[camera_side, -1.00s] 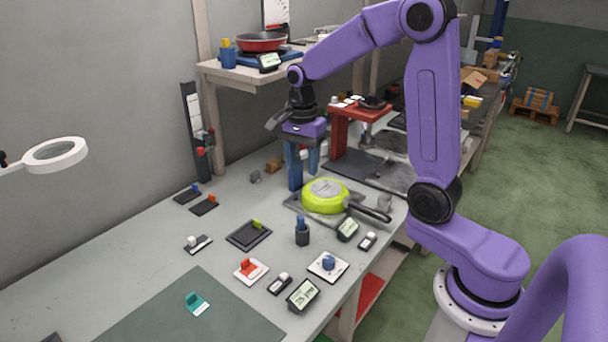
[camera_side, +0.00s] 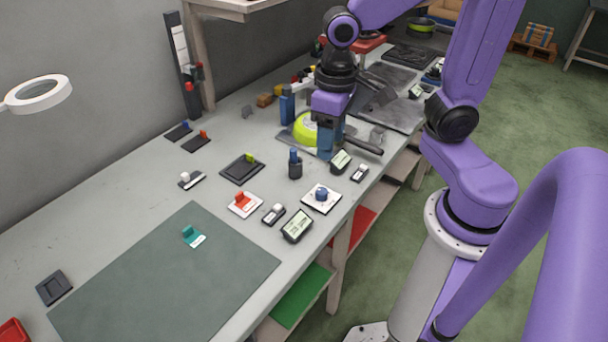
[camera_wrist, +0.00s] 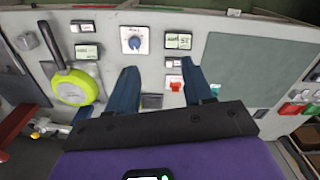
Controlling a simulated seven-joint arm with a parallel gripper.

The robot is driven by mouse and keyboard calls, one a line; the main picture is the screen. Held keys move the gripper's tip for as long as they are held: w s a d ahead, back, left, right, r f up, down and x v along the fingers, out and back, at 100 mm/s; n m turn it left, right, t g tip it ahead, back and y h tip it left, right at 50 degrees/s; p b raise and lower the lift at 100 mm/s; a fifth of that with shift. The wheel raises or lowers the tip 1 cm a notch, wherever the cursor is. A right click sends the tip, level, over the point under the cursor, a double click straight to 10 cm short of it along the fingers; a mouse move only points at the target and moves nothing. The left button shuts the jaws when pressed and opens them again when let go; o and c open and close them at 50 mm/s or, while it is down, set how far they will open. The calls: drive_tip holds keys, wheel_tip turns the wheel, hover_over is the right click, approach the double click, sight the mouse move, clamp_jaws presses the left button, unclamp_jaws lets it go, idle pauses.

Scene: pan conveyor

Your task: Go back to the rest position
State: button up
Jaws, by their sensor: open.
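The yellow-green pan (camera_side: 304,130) lies on a dark plate on the bench, its dark handle (camera_side: 363,145) pointing right. My gripper (camera_side: 306,138) is open with nothing between its blue fingers. In the side view it hangs in front of the pan and hides part of it; its height above the bench is hard to judge. The wrist view shows the whole pan (camera_wrist: 75,89) to the left of my open gripper (camera_wrist: 160,68), apart from the fingers.
A blue knob on a white plate (camera_side: 321,198), a red switch (camera_side: 242,204), a dark holder with a blue top (camera_side: 295,165) and small displays (camera_side: 297,226) stand on the bench. A green-grey mat (camera_side: 165,275) has mostly clear surface. A shelf edge (camera_side: 236,8) overhangs the back.

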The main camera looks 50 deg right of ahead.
drive_tip(key=s+n, duration=0.9)
drive_tip(key=s, duration=0.2)
drive_tip(key=shift+d+f+n, duration=0.4)
drive_tip(key=shift+d, duration=0.05)
